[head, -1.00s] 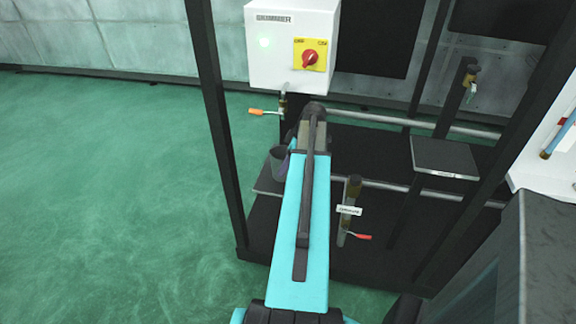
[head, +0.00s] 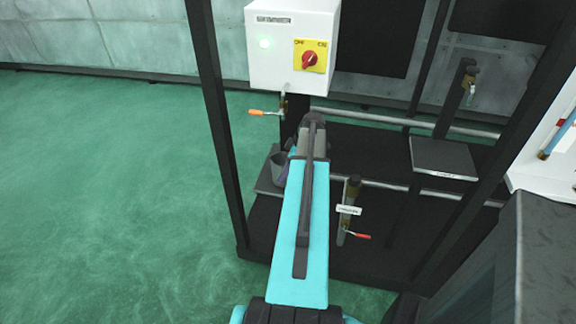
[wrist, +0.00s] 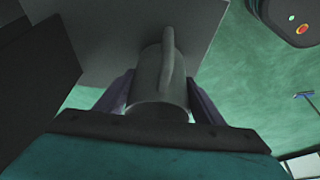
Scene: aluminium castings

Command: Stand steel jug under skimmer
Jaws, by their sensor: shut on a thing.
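The steel jug (wrist: 150,80) is a grey cylinder with a handle (wrist: 167,60) facing the wrist camera. My gripper (wrist: 160,86) is shut on it, with one purplish finger on each side. In the head view my arm hides most of the gripper and jug; a dark cup-like shape (head: 279,167) shows at the arm's left. The skimmer is a white box (head: 270,50) with a red knob on yellow and a green light. A tap with an orange lever (head: 266,112) hangs under it. Below is a grey plate (head: 264,184); I cannot tell whether the jug touches it.
Black frame posts (head: 216,110) stand left and right of the skimmer. A second tap (head: 350,190) with a red lever is right of my arm. Another tap (head: 468,75) is above a dark plate (head: 443,158) farther right. Green floor is open at left.

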